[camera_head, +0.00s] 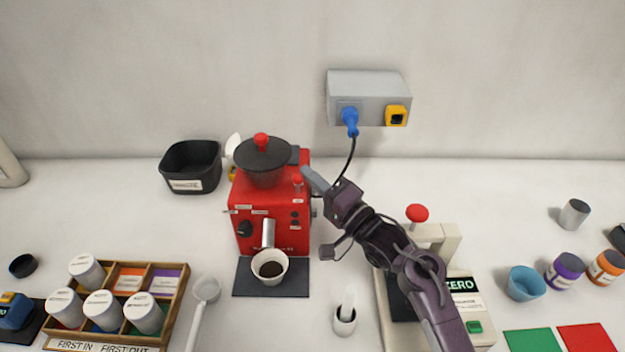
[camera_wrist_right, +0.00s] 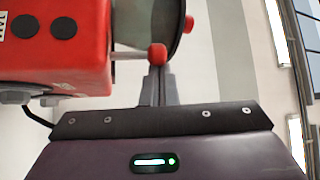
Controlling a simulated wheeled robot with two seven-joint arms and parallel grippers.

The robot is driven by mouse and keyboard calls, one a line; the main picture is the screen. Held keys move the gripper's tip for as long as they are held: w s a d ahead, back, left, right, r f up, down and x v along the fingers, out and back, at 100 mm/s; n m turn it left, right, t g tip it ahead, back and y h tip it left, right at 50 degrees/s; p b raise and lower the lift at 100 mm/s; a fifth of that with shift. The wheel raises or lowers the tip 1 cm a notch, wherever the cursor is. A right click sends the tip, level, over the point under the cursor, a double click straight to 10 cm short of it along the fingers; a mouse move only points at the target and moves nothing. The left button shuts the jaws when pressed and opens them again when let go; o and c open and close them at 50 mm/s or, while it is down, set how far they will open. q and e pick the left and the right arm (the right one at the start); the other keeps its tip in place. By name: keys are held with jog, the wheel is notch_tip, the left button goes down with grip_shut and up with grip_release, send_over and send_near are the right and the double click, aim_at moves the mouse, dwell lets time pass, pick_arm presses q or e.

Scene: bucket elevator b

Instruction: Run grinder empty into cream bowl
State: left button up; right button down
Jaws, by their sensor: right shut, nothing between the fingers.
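The red grinder (camera_head: 270,212) stands on the counter with a dark hopper (camera_head: 262,160) on top. A small red-knobbed lever (camera_head: 297,180) is at its upper right front. My right gripper (camera_head: 308,174) is shut and empty beside the red knob. In the right wrist view the closed fingertips (camera_wrist_right: 158,72) are right at the red knob (camera_wrist_right: 157,54); I cannot tell whether they touch. My left gripper is not in view.
A grey wall box (camera_head: 368,85) holds a blue plug (camera_head: 350,120), its cable running down behind my right arm. A scale (camera_head: 468,300) is partly behind my arm. A black bin (camera_head: 191,167), a wooden jar rack (camera_head: 172,315) and a small brush pot (camera_head: 345,320) stand around the grinder.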

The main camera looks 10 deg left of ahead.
jog(key=s+d+b, duration=0.2)
jog(key=s+d, duration=0.6)
jog(key=d, duration=0.4)
jog(key=shift+d+f, duration=0.3)
jog(key=shift+f, duration=0.1)
jog(key=shift+s, duration=0.1)
